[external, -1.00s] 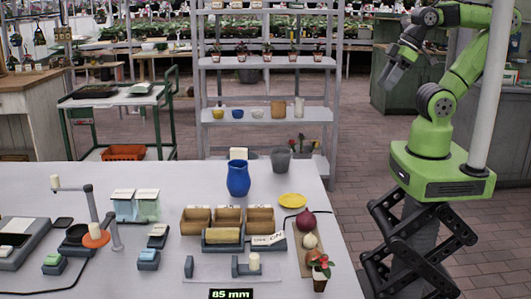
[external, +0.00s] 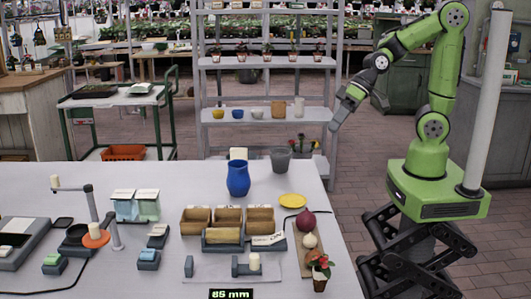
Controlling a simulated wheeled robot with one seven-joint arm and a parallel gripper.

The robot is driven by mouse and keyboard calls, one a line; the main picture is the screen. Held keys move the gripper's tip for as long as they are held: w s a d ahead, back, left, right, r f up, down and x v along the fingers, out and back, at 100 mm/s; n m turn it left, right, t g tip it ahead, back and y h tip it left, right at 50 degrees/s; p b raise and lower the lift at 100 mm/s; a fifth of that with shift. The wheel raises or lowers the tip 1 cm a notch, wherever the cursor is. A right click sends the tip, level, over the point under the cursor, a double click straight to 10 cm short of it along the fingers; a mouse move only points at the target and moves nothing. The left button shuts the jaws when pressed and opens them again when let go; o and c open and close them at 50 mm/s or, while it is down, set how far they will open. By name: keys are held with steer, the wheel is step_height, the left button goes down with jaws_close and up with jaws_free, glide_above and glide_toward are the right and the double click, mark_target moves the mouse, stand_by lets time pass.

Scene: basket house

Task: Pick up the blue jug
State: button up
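The blue jug (external: 238,179) stands upright on the white table, towards its back edge. My gripper (external: 335,125) hangs in the air to the right of the jug and higher in the picture, in front of the grey shelf's right side. It points down and to the left and is clear of the jug. The gripper is small and dark here, and I cannot tell whether its fingers are apart. Nothing shows in it.
A grey cup (external: 280,160) and a cream block (external: 238,154) stand close to the jug. Wooden bins (external: 228,216) are in front of it. A yellow plate (external: 292,201) and a board with a red onion (external: 306,221) lie to the right.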

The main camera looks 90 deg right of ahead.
steer(key=w+d+f+m+t+y+b, duration=0.1)
steer(key=w+f+m+t+y+b, duration=0.2)
steer(key=w+f+m, duration=0.4)
steer(key=m+t+h+b, duration=0.3)
steer(key=m+t+b, duration=0.2)
steer(key=m, duration=0.6)
glide_toward(235, 160)
steer(key=s+d+f, duration=0.1)
steer(key=s+d, duration=0.3)
steer(key=s, duration=0.1)
steer(key=p+x, duration=0.1)
steer(key=x, duration=1.4)
steer(key=shift+w+d+r, duration=0.1)
steer(key=shift+w+r, duration=0.05)
steer(key=shift+r, duration=0.1)
jaws_close()
